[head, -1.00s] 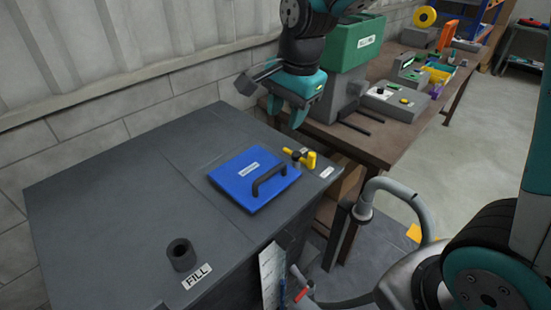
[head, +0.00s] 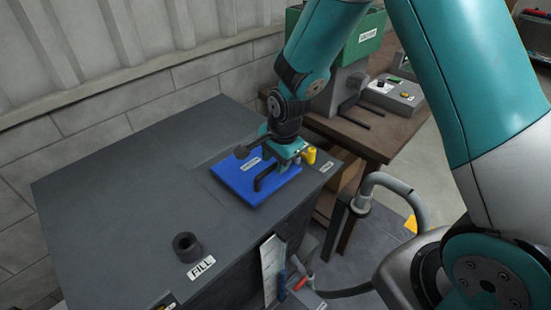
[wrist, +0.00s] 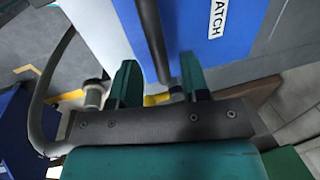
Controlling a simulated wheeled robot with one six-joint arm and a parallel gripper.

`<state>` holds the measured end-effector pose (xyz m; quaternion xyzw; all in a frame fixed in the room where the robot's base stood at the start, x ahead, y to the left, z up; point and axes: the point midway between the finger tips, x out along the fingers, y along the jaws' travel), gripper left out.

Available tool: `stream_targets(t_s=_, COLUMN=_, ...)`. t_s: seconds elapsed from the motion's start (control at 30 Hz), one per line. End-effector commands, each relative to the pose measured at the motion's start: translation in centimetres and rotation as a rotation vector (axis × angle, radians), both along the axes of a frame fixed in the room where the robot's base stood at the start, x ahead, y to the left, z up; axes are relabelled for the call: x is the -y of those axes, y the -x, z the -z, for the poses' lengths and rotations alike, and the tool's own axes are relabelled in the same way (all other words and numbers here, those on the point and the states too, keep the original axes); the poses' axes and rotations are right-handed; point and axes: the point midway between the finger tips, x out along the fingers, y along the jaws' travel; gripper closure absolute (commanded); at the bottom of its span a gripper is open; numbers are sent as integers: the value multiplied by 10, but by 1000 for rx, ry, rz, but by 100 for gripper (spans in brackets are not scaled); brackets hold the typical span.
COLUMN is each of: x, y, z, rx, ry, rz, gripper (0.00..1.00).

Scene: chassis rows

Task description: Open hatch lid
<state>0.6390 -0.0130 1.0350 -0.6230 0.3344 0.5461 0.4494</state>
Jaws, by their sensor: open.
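The blue hatch lid (head: 228,172) lies flat and shut on top of the dark grey cabinet. Its black bar handle (head: 261,180) stands up near the lid's front right side. My gripper (head: 282,160) is over the right part of the lid, close to the handle, and partly hides it. In the wrist view, the open fingers of my gripper (wrist: 159,66) have the black handle (wrist: 152,38) running between them, with a gap on each side. The lid (wrist: 195,35) fills the space behind. I cannot tell whether the fingers reach down to the handle's height.
A yellow latch (head: 309,155) sits at the lid's right edge, close to my gripper. The cabinet top (head: 120,190) is clear on the left except for a black fill port (head: 186,247). A wooden workbench (head: 345,137) with a green machine (head: 365,35) stands behind.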

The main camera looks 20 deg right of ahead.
Motion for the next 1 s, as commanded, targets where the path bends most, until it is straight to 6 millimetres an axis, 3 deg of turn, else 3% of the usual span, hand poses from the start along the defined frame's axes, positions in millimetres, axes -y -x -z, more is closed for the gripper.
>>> stream_targets(t_s=0.4, x=-1, y=-2, z=9, rx=1, ry=0, rz=0, gripper=58)
stream_targets(t_s=0.6, x=-1, y=-2, z=9, rx=1, ry=0, rz=0, gripper=100)
stream_targets(t_s=1.0, x=-2, y=-5, z=0, rx=-36, ry=15, rz=-1, gripper=100)
